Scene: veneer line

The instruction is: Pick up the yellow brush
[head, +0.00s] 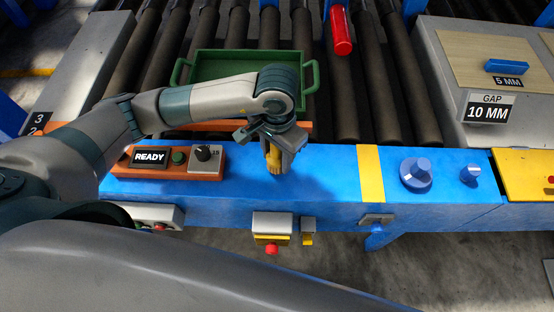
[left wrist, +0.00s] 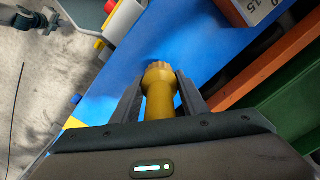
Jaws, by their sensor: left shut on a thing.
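The yellow brush (head: 274,158) is on the blue front rail (head: 325,170) of the roller line. My left gripper (head: 279,152) is shut on it from above. In the left wrist view the brush's yellow handle (left wrist: 160,95) is between the two dark fingers of my left gripper (left wrist: 160,92). Its paler bristle end lies against or just above the blue surface; I cannot tell whether it touches. My arm and gripper hide part of the brush in the head view. My right gripper does not show in either view.
A green tray (head: 245,66) stands on the rollers behind my left gripper. An orange control box (head: 135,171) with a READY display and a knob is to the left. Blue knobs (head: 416,172) are to the right past a yellow stripe.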

